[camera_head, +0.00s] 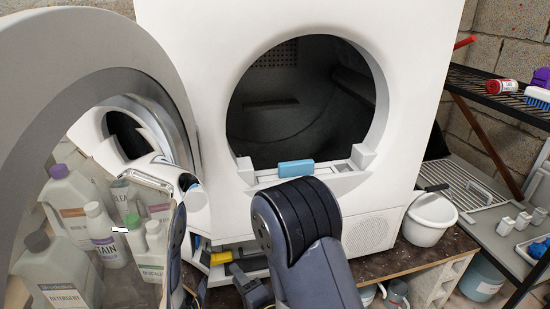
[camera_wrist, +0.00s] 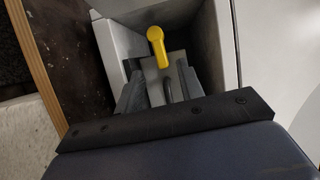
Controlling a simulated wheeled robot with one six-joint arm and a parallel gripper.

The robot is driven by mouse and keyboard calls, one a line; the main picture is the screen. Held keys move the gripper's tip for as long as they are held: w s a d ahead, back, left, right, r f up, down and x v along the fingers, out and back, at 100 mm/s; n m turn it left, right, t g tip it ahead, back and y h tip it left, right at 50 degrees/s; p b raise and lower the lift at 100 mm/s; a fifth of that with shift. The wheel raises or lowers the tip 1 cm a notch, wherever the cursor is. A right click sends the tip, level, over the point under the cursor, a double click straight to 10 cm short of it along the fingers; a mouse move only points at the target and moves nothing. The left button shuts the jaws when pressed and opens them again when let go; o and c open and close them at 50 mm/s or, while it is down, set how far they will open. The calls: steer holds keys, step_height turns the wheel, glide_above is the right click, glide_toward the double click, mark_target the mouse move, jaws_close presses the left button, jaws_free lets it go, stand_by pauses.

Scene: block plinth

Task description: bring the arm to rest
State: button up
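My gripper (camera_wrist: 158,84) shows in the wrist view with its two grey fingers apart and nothing clearly held between them. It points into a grey recess (camera_wrist: 190,32) low on the white dryer (camera_head: 410,60). A yellow lever (camera_wrist: 156,38) stands in the recess, just beyond the fingertips; I cannot tell whether they touch it. In the head view my arm reaches down in front of the dryer, and the fingers are hard to make out beside the lower opening. A bit of yellow (camera_head: 220,257) shows there.
The dryer's round door (camera_head: 95,45) stands open at left, with several detergent bottles (camera_head: 60,270) behind it. A light blue block (camera_head: 296,168) sits at the drum opening's lower rim. A white bucket (camera_head: 428,220) and a wire shelf (camera_head: 500,95) are at right.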

mark_target(225, 260)
steer(key=b+x, duration=0.1)
steer(key=x, duration=0.4)
steer(key=shift+w+a, duration=0.1)
steer(key=shift+r+n, duration=0.4)
steer(key=shift+n, duration=0.2)
steer(key=shift+r+n+g+h, duration=0.1)
steer(key=shift+n+g+h, duration=0.3)
steer(key=shift+n, duration=0.2)
steer(key=shift+r, duration=0.1)
